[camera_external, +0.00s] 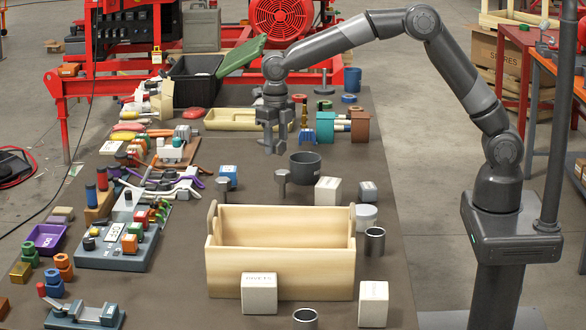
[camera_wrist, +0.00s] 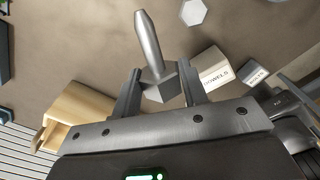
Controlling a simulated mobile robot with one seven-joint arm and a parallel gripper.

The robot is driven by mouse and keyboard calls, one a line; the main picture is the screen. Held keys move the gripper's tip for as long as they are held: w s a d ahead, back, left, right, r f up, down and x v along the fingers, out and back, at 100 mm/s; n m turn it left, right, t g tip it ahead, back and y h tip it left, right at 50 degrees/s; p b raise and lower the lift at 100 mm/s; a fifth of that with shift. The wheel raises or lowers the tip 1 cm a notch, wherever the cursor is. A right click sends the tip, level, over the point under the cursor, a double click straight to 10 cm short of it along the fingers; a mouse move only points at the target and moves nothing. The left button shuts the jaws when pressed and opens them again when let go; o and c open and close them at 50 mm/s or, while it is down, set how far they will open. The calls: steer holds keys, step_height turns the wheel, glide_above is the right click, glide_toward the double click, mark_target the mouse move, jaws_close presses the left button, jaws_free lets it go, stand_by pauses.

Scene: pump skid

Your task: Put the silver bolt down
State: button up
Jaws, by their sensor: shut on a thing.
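My gripper (camera_wrist: 158,72) is shut on the hex head of the silver bolt (camera_wrist: 151,45) in the wrist view. The bolt's plain shank sticks out past the fingertips, tilted in that picture. In the external view my gripper (camera_external: 272,148) points down above the brown table mat; the held bolt is hard to tell from the grey fingers there. A second grey bolt-like piece (camera_external: 282,184) stands head up on the mat, lower and slightly right of my gripper. A grey hexagonal top (camera_wrist: 193,12) shows near the wrist view's upper edge.
A wooden caddy (camera_external: 281,276) stands nearer the camera. A dark round pot (camera_external: 305,168) and white labelled blocks (camera_external: 327,191) are right of the standing piece. Teal and brown holders (camera_external: 342,127) stand behind. Crowded parts fill the left; some mat left of the standing piece is bare.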

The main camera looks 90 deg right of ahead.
steer(key=a+n, duration=0.4)
steer(key=a, duration=1.4)
steer(key=n, duration=0.4)
glide_toward(283, 229)
steer(key=a+r, duration=0.3)
steer(key=a, duration=0.4)
steer(key=f, duration=0.9)
steer(key=shift+s+d+f, duration=0.15)
steer(key=shift+d+f, duration=0.1)
steer(key=shift+f, duration=2.85)
steer(key=shift+f, duration=0.1)
steer(key=o, duration=1.1)
